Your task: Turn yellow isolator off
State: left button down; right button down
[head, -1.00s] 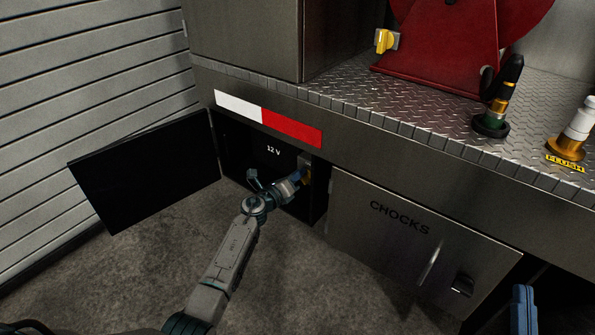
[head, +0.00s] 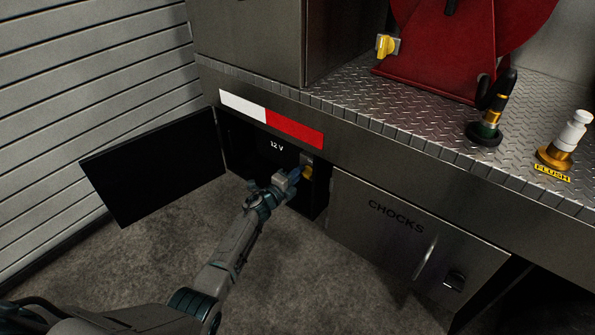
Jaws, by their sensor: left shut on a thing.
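The yellow isolator (head: 308,172) is a small yellow handle on a grey plate at the right side of the open 12 V compartment. My left gripper (head: 301,175) reaches into the compartment and is shut on the isolator's handle. The blue fingers hide most of the handle, so its exact angle cannot be told. My right gripper is not in view.
The black compartment door (head: 155,168) hangs open to the left. A closed CHOCKS door (head: 410,240) is to the right. Above, the deck (head: 420,95) holds a red reel (head: 440,55) with another yellow knob (head: 385,46), a black-handled valve (head: 487,120) and a FLUSH fitting (head: 562,140).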

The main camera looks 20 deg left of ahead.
pick_arm(q)
jog(key=shift+f+n, duration=0.1)
jog(key=shift+n, duration=0.4)
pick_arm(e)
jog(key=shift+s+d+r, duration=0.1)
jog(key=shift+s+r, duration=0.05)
pick_arm(q)
jog(key=c, duration=1.4)
grip_release()
jog(key=shift+c, duration=0.2)
jog(key=shift+s, duration=0.1)
